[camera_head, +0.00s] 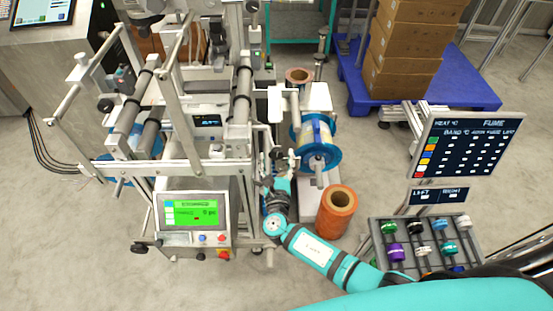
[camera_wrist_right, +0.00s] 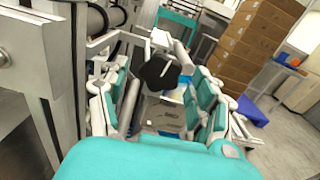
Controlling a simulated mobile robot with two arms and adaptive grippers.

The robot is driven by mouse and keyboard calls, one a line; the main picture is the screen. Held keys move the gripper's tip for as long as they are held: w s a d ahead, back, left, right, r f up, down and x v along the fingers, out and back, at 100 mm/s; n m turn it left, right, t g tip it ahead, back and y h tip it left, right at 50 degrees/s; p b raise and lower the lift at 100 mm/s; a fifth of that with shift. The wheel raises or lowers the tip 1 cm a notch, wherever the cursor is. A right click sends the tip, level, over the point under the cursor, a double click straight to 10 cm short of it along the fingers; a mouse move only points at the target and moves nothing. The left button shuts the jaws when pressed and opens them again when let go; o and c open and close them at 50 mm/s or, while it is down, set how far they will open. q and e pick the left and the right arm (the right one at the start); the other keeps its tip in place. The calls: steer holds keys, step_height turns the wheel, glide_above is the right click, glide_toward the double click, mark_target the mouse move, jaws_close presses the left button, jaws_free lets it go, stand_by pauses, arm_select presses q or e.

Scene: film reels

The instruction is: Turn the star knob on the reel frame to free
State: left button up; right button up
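A black star knob (camera_wrist_right: 160,70) shows in the right wrist view, on the pale bracket of the reel frame (camera_wrist_right: 112,40). My right gripper (camera_wrist_right: 158,98) is open, one finger to each side of the knob in that view. The knob appears just beyond or between the fingertips; I cannot tell the exact depth, and I see no contact. In the head view my right gripper (camera_head: 282,163) is beside the reel frame (camera_head: 190,168), left of the blue-flanged reel (camera_head: 316,158). The knob is hard to make out there. My left gripper is not in view.
An orange roll (camera_head: 337,212) stands on the floor near my right forearm. A panel with a green screen (camera_head: 193,212) is left of it. A rack of coloured spools (camera_head: 425,241) and a sign board (camera_head: 467,143) are at right. Boxes (camera_head: 402,48) stand on a blue pallet (camera_head: 462,88).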

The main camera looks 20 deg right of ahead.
steer(key=v, duration=1.2)
stand_by(0.4)
steer(key=s+d+f+m+g+y, duration=0.1)
steer(key=s+d+f+m+g, duration=0.3)
steer(key=f, duration=0.6)
steer(key=s+d+f+m+g, duration=0.2)
steer(key=s+f+m+g, duration=0.15)
steer(key=s+f, duration=0.4)
steer(key=s+d+f+m+g+y, duration=0.15)
steer(key=s+f+m+g, duration=0.3)
steer(key=f, duration=0.75)
steer(key=s+d+f+m+g+y, duration=0.1)
steer(key=s+f+m+g, duration=0.1)
steer(key=s+f+m, duration=0.3)
steer(key=s+d+f+m+g+y, duration=0.1)
steer(key=s+f+m, duration=0.4)
steer(key=s+m, duration=0.8)
steer(key=s+g, duration=0.1)
steer(key=s, duration=0.3)
steer(key=shift+d+f+m, duration=0.25)
steer(key=shift+d+m, duration=0.05)
steer(key=shift+m, duration=0.1)
